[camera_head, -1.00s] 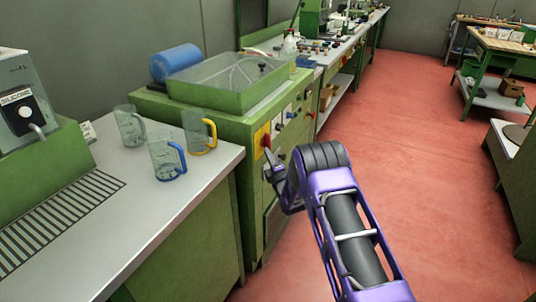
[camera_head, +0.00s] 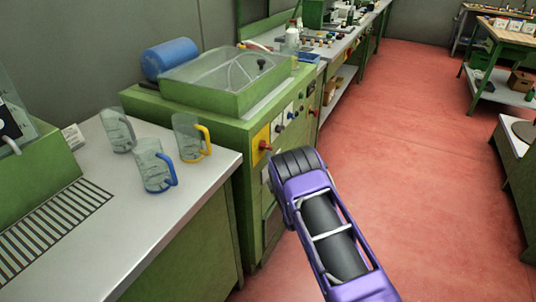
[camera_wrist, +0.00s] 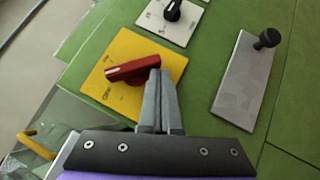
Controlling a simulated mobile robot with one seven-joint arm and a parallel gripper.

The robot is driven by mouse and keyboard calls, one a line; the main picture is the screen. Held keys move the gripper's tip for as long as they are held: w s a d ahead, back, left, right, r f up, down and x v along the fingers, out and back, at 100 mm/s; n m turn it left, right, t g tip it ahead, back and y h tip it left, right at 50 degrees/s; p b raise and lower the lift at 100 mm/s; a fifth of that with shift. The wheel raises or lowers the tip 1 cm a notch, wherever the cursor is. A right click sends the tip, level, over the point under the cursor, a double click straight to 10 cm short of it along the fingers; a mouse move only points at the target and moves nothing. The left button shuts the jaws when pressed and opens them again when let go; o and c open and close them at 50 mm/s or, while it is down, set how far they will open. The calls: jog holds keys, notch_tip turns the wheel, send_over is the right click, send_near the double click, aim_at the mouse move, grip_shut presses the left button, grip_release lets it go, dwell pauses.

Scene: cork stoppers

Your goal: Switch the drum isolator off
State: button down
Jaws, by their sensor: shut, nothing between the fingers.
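The drum isolator is a red rotary handle (camera_wrist: 130,70) on a square yellow plate (camera_wrist: 120,50), fixed to the green machine front. In the wrist view the handle lies diagonal to the plate's edges. In the head view the small red handle (camera_head: 265,146) shows on the yellow plate (camera_head: 260,134). My gripper (camera_wrist: 158,74) is shut and empty. Its fingertips are at the handle's right end, close to it or touching; I cannot tell which. In the head view my purple arm hides the fingers.
A white plate with a black knob (camera_wrist: 173,12) sits above the isolator. A grey plate with a black ball lever (camera_wrist: 267,39) is to the right. Several measuring jugs, one with a yellow handle (camera_head: 187,135), stand on the left bench (camera_head: 190,185). The red floor is clear.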

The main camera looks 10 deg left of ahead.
jog(key=n+y, duration=0.1)
jog(key=w+n+y, duration=0.1)
jog(key=n, duration=0.1)
jog(key=shift+w+d+n+t+y, duration=0.1)
jog(key=shift+d+n+t+y, duration=0.1)
jog(key=shift+n+t+y, duration=0.15)
jog(key=s+d+f, duration=0.1)
jog(key=d+f, duration=0.2)
jog(key=f, duration=0.2)
jog(key=s+d+f+b, duration=0.1)
jog(key=d+f, duration=0.2)
jog(key=f, duration=0.3)
jog(key=shift+s+d, duration=0.25)
jog(key=shift+d, duration=0.1)
